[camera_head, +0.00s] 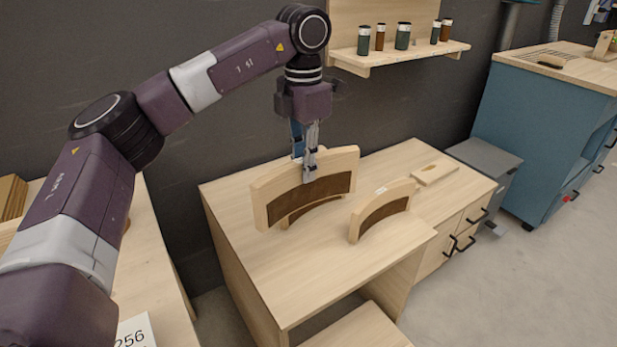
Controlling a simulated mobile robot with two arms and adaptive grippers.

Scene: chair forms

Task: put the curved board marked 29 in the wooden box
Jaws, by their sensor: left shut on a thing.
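A large curved board (335,184), pale wood with a dark brown inner face, stands on edge over the wooden desk (300,285). My left gripper (309,175) reaches down from above and is shut on the middle of its top edge. A further pale curved edge (311,209) shows below it; I cannot tell whether the held board touches the desk. A smaller curved board (384,210) of the same look stands to its right, apart from it. I cannot read the number 29 on either board. No wooden box can be clearly made out. My right gripper is not in view.
A small flat wooden piece (435,174) lies at the desk's back right. A wall shelf (400,55) with several jars hangs behind. A blue cabinet (540,130) stands at right. A second wooden surface (150,275) is at left. The desk's front is clear.

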